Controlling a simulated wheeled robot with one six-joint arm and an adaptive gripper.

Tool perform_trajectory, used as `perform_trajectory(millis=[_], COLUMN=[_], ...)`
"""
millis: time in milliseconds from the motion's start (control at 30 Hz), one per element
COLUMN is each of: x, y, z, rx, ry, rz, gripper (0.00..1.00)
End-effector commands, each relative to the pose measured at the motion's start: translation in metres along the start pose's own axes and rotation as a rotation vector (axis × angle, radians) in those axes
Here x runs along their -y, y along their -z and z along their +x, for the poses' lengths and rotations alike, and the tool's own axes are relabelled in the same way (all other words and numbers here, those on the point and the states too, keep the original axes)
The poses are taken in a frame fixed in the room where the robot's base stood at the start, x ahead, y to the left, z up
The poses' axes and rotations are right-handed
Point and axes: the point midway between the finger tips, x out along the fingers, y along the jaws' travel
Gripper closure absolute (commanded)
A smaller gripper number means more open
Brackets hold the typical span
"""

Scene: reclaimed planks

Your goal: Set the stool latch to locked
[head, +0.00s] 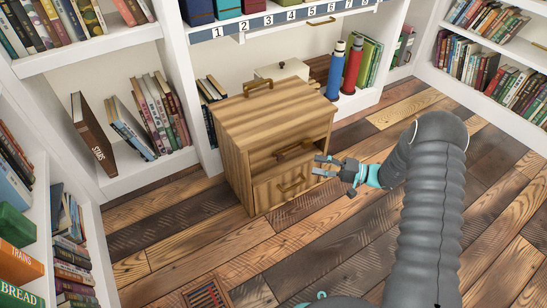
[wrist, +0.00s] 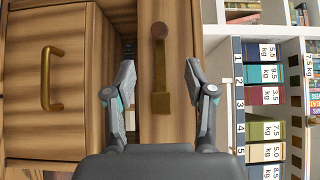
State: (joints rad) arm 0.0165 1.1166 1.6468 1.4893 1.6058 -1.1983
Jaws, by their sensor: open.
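My gripper (head: 319,165) is open and empty in front of the stool's right side. In the wrist view its two fingers (wrist: 160,92) stand apart on either side of the latch bar. I see no contact, and no lock marking is readable.
Below the latch is a drawer front with a brass handle (head: 292,184). A dark gap (wrist: 128,45) lies between drawer and latch panel. White bookshelves surround the stool. Blue (head: 336,70) and red (head: 352,66) bottles stand behind it. The floor to the right is largely clear.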

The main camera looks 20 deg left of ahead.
Motion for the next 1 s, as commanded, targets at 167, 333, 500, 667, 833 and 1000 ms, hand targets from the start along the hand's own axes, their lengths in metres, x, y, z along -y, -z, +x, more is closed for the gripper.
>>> perform_trajectory(millis=[167, 333, 500, 667, 833, 1000], x=[0.000, 0.000, 0.000, -0.001, -0.001, -0.001], y=[-0.002, -0.003, -0.003, -0.003, -0.003, -0.003], z=[0.029, 0.062, 0.093, 0.116, 0.131, 0.135], rx=[0.007, 0.010, 0.010, 0.009, 0.008, 0.007], ry=[-0.001, -0.002, -0.002, -0.003, -0.002, -0.002], rz=[0.003, 0.003, 0.004, 0.004, 0.005, 0.005], gripper=[0.45, 0.45, 0.45, 0.45, 0.45, 0.45])
